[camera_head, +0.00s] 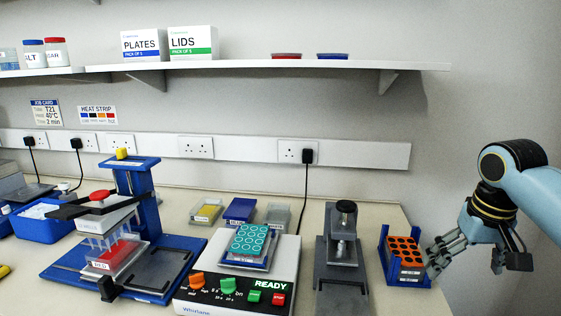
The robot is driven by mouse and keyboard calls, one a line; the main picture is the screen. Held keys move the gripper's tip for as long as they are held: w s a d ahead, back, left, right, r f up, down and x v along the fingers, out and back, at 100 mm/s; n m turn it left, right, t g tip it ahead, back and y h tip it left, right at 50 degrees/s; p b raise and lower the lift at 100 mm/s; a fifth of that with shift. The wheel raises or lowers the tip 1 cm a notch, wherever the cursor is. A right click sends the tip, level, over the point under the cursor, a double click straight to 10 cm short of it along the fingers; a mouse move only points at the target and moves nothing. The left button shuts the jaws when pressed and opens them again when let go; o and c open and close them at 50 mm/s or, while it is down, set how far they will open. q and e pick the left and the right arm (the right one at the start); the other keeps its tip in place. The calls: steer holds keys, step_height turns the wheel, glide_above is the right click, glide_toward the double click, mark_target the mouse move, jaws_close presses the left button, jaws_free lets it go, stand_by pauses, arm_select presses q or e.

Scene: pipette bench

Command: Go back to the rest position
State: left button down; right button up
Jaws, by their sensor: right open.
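My right gripper (476,262) hangs from my blue arm at the right of the head view, fingers spread wide and pointing down. It is open with nothing between its fingers. Its left finger is close beside the orange tube rack in a blue holder (404,252); I cannot tell whether they touch. My left gripper is not in view.
A blue pipetting stand (146,195) fills the left of the bench. A white heater-shaker (245,277) showing READY carries a teal well plate (249,240). A grey instrument (341,252) stands beside the rack. A shelf (240,65) runs above. Bare wall lies right of the bench.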

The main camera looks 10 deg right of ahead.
steer(key=s+a+f+n, duration=0.3)
steer(key=s+a+f, duration=0.2)
steer(key=s+a, duration=0.45)
steer(key=s+a+r+n+t, duration=0.1)
steer(key=s+a+r, duration=0.1)
steer(key=s, duration=0.5)
steer(key=s+a+r+t, duration=0.1)
steer(key=s+a+r, duration=0.1)
steer(key=s, duration=0.4)
steer(key=s+d+f+g+b, duration=0.15)
steer(key=f+b, duration=0.45)
steer(key=f, duration=1.4)
steer(key=s+d+f+b, duration=0.2)
steer(key=f+b, duration=0.3)
steer(key=f, duration=1.5)
arm_select(q)
step_height(320, 180, down, 19)
steer(key=s+b, duration=0.1)
steer(key=b, duration=0.6)
steer(key=shift+s+r+g, duration=0.15)
steer(key=shift+s+g, duration=0.15)
steer(key=shift+s, duration=0.05)
arm_select(e)
steer(key=s+f+g, duration=0.1)
steer(key=s+f, duration=1.6)
steer(key=f, duration=0.4)
steer(key=shift+d+f+m, duration=0.2)
steer(key=shift+d+m, duration=0.1)
